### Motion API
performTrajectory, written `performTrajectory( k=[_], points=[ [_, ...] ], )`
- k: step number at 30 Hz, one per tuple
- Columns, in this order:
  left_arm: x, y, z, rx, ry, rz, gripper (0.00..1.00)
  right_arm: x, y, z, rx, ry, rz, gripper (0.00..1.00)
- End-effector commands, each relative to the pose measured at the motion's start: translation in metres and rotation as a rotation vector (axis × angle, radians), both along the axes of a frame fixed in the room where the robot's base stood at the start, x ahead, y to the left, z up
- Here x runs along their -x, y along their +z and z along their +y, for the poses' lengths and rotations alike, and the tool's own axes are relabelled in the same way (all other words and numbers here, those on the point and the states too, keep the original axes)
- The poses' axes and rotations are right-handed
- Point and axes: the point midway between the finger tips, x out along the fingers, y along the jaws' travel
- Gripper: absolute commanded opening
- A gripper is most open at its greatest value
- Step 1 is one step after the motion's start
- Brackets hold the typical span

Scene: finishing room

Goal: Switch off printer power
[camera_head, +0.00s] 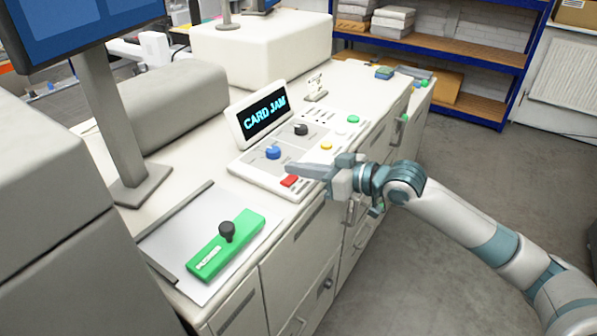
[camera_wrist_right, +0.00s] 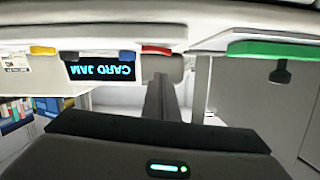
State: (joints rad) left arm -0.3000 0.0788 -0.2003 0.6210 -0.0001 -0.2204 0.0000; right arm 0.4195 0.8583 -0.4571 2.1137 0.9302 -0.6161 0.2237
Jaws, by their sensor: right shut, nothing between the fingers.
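The printer's control panel (camera_head: 264,176) lies on the white cabinet top, with a small tilted display (camera_head: 263,114) reading "CARD JAM". The panel carries a blue knob (camera_head: 273,153), a black knob (camera_head: 301,130), a red button (camera_head: 289,181), a yellow button (camera_head: 326,146) and a green button (camera_head: 353,119). My right gripper (camera_head: 290,169) is shut and empty, its fingertips just above the panel beside the red button. I cannot tell whether they touch it. In the right wrist view the red button (camera_wrist_right: 157,50) and the display (camera_wrist_right: 99,71) appear upside down. My left gripper is not in view.
A green pusher block (camera_head: 240,235) with a black knob lies on a plate at the front left. A monitor stand (camera_head: 113,130) rises at the left. Grey and white housings stand behind the panel. Blue shelving (camera_head: 440,50) stands at the back; the floor at right is clear.

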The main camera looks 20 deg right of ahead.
Motion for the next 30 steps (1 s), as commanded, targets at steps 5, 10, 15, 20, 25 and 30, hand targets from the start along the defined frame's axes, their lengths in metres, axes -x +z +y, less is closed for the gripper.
performTrajectory(
  k=[5, 10, 15, 20, 25, 30],
  points=[
    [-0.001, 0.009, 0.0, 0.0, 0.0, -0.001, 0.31, 0.002, -0.017, 0.001, -0.001, 0.0, 0.001, 0.0],
    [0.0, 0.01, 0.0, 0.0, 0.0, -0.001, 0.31, 0.002, -0.024, 0.002, 0.0, -0.001, -0.002, 0.0],
    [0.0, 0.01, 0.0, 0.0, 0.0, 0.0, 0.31, 0.002, -0.025, 0.002, 0.001, -0.001, -0.003, 0.0],
    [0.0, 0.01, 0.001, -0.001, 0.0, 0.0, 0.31, 0.002, -0.026, 0.002, 0.0, 0.0, -0.001, 0.0],
    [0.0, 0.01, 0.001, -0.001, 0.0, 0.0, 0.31, 0.004, -0.032, 0.003, 0.003, 0.0, -0.003, 0.0],
    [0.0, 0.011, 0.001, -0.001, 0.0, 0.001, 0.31, 0.004, -0.032, 0.004, 0.004, 0.0, 0.0, 0.0]
  ],
)
